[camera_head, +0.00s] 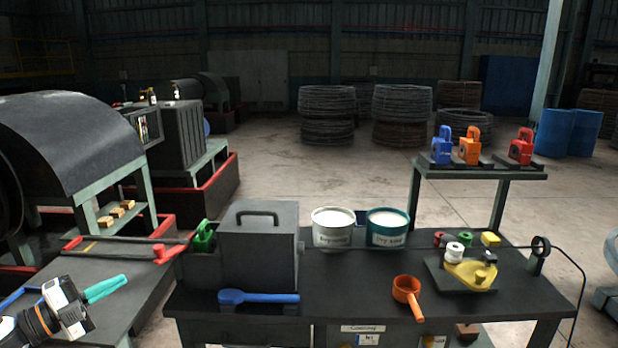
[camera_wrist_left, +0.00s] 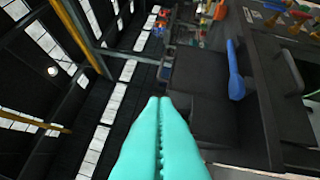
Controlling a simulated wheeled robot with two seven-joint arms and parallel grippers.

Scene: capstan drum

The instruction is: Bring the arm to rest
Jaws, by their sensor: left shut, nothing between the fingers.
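My left gripper (camera_head: 122,283) has teal fingers and sits at the lower left in the head view, above the left end of a dark bench (camera_head: 140,290). Its fingers are shut with nothing between them. In the left wrist view the shut teal fingers (camera_wrist_left: 160,102) point away from the camera, with the dark box beyond and to the right of them. The gripper appears clear of the box and the table. My right gripper is not in view.
A dark lidded box (camera_head: 258,245), a blue scoop (camera_head: 258,297), two powder tubs (camera_head: 333,228), an orange ladle (camera_head: 408,292) and a yellow fixture (camera_head: 470,273) stand on the dark table. Padlocks (camera_head: 468,146) sit on a shelf behind. A red-edged drum machine (camera_head: 70,140) is at left.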

